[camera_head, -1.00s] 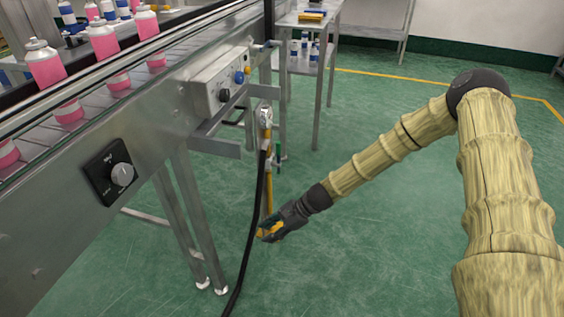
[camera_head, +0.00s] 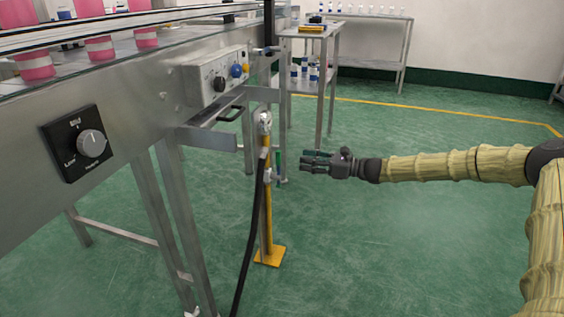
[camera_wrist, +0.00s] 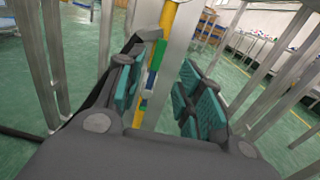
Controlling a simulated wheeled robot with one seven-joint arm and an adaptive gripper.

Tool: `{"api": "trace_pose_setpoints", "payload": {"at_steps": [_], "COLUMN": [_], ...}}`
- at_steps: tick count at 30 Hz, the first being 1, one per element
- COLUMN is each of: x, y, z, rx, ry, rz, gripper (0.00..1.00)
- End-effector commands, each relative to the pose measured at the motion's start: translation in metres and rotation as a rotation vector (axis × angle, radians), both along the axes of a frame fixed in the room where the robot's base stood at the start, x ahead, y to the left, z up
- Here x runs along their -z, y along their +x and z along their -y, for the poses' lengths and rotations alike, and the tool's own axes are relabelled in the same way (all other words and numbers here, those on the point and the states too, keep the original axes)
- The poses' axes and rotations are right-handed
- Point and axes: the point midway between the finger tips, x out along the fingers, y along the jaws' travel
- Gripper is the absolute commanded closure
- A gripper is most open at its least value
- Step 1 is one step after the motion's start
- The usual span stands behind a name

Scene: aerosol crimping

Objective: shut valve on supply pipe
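The supply pipe (camera_head: 268,215) is a yellow upright pipe beside a grey post on a yellow floor plate. A small valve with an upright green handle (camera_head: 282,164) sits partway up it. My gripper (camera_head: 306,162) is level with the handle, a little to its right, fingers pointing left at it. In the wrist view my gripper (camera_wrist: 158,70) is open and empty, its teal-padded fingers apart. The yellow pipe (camera_wrist: 168,18) and the green handle (camera_wrist: 151,78) show in the gap between them. I see no contact with the handle.
A black hose (camera_head: 251,235) hangs from the pipe's left side to the floor. The steel conveyor (camera_head: 150,105) with a control box (camera_head: 215,82) stands to the left. A steel table (camera_head: 305,32) stands behind. The green floor on the right is clear.

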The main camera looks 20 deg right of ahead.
Motion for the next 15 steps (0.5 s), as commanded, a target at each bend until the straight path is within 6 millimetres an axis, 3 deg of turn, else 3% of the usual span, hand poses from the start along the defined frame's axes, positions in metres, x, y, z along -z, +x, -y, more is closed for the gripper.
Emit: {"api": "trace_pose_setpoints", "payload": {"at_steps": [15], "x": [0.004], "y": [0.044], "z": [-0.067], "rx": [-0.002], "ry": [-0.003], "rz": [-0.001], "gripper": [0.63]}}
